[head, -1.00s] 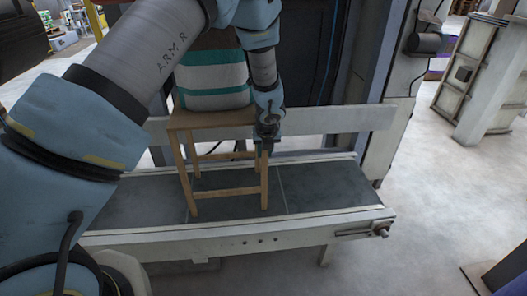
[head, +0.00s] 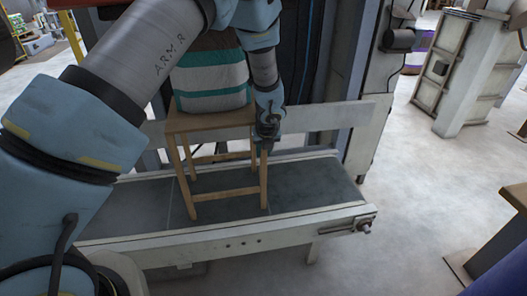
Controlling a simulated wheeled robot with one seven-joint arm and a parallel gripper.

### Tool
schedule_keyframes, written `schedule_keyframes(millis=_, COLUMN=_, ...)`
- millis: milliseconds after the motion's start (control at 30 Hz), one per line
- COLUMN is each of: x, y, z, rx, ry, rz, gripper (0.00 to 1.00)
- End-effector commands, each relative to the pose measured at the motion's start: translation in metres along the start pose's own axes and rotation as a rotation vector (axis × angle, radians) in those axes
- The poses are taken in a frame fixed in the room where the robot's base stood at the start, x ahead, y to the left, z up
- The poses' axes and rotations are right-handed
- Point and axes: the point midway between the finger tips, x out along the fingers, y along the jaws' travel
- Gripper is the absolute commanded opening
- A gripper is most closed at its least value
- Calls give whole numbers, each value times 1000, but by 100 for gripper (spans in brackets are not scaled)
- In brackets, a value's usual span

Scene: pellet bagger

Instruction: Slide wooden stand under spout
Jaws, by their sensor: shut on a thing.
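The wooden stand (head: 211,122) is a light brown, four-legged frame, standing upright on the grey conveyor belt (head: 305,186). A bag (head: 212,85) with white and teal bands sits on its top. My gripper (head: 267,144) is at the stand's right side, near the upper part of the right leg, and is shut on the stand. Its fingertips are small and partly dark in this view. The top of the bag is hidden behind my arm, and no spout can be made out.
The conveyor's pale front rail (head: 240,231) ends at the right with a metal roller fitting (head: 363,226). A pale guard board (head: 325,118) runs behind the belt. A machine column (head: 375,110) stands at the back right. The floor to the right is open, with a brown edge at lower right.

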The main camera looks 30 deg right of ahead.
Motion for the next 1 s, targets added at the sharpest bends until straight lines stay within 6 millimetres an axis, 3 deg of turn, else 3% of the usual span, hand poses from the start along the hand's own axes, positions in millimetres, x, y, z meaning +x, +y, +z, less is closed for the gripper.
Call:
schedule_keyframes(millis=67, x=-1, y=-4, z=-1, rx=3, ry=0, rz=-9, gripper=0)
schedule_keyframes(millis=100, x=-1, y=-4, z=-1, rx=3, ry=0, rz=-9, gripper=31)
schedule_keyframes(millis=400, x=0, y=-2, z=0, rx=1, ry=0, rz=-4, gripper=63)
schedule_keyframes(millis=733, x=-6, y=-1, z=0, rx=-1, ry=-1, rz=-2, gripper=63)
schedule_keyframes(millis=1000, x=-52, y=-1, z=1, rx=-2, ry=-2, rz=-5, gripper=63)
